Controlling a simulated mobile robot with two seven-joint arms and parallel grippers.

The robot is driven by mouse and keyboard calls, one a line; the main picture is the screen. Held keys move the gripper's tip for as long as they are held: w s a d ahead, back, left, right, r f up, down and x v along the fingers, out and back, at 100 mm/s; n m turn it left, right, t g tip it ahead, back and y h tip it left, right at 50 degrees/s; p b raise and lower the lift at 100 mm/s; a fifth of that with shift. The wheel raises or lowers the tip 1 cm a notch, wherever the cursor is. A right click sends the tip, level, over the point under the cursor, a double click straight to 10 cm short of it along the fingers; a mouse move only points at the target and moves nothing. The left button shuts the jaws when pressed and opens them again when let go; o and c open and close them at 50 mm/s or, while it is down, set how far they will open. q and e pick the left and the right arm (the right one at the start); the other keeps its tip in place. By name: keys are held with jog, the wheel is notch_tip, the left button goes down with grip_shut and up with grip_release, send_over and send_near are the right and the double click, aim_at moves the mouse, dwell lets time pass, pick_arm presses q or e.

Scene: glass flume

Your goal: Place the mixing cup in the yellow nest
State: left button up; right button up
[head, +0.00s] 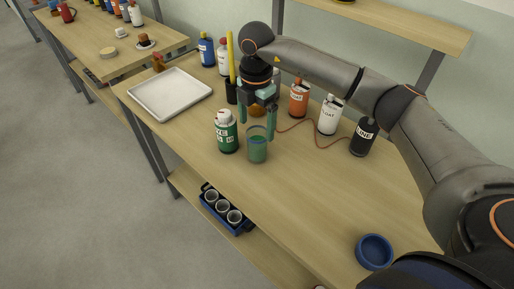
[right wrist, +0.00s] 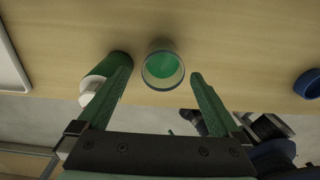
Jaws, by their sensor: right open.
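The mixing cup (head: 257,150) is clear, with green liquid inside, and stands upright on the bench just right of a green bottle. In the right wrist view the cup (right wrist: 163,68) shows its open mouth, between and slightly beyond the fingertips. My right gripper (head: 257,126) is open, pointing down, above and behind the cup in the head view. I cannot tell whether its fingers touch the cup. I cannot make out a yellow nest; a blue round nest (head: 374,252) sits at the bench's lower right. My left gripper is not in view.
The green bottle (head: 227,132) stands close beside the cup. Orange (head: 298,99), white (head: 329,115) and black (head: 363,137) bottles stand behind, with a thin reddish cord before them. A white tray (head: 170,95) lies left. The bench between cup and blue nest is clear.

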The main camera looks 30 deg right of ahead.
aim_at(257, 144)
jog(key=f, duration=0.3)
jog(key=f+p, duration=0.1)
jog(key=f, duration=0.3)
jog(key=shift+s+f, duration=0.2)
jog(key=shift+f, duration=0.1)
jog(key=shift+c, duration=0.2)
jog(key=shift+r, duration=0.1)
grip_shut()
